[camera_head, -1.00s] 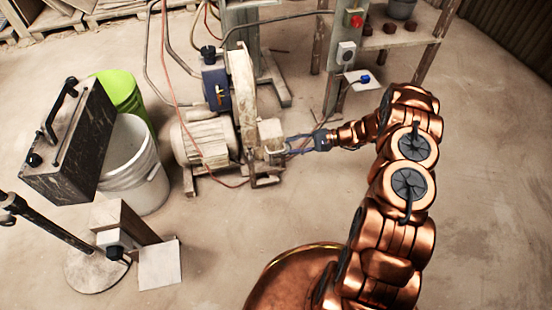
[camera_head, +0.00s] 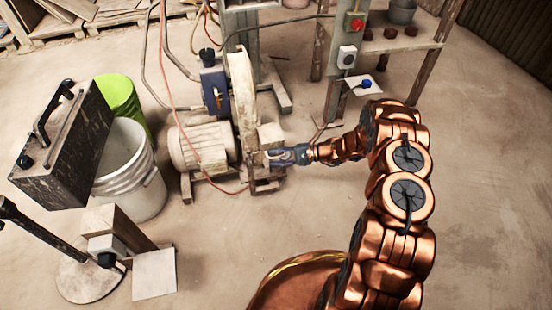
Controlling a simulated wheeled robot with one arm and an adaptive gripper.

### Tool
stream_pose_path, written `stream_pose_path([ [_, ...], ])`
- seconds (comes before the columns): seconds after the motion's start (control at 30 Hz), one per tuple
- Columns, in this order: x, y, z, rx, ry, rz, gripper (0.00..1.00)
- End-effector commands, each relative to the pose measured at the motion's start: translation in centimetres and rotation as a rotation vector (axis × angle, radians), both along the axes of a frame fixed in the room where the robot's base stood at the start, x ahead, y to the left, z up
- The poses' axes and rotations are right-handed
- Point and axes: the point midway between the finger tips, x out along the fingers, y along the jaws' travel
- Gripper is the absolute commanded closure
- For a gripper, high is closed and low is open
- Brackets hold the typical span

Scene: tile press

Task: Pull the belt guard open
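The belt guard (camera_head: 242,95) is a tall, narrow, worn cream panel standing upright beside the grey ribbed motor (camera_head: 206,145), in the middle of the head view. A small pale block-like part (camera_head: 271,134) sits at its lower right side. My gripper (camera_head: 270,158) reaches in from the right, with its fingertips at the lower right of the guard, just below that block. The fingertips are small and overlap the machine. I cannot tell whether they touch it or are closed on anything. No handle can be made out clearly.
A post with a red button (camera_head: 356,22) and a shelf (camera_head: 405,42) stand behind at the right.

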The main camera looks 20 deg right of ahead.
Motion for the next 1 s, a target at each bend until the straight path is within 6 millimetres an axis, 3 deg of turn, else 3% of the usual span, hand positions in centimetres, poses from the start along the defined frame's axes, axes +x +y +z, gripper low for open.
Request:
stream_pose_path([
  [0.27, 0.07, 0.13, -0.03, 0.0, 0.0, -0.001, 0.64],
  [0.63, 0.05, 0.12, -0.05, 0.0, 0.001, -0.001, 1.0],
  [1.0, 0.0, 0.14, -0.11, -0.001, 0.001, -0.001, 1.0],
])
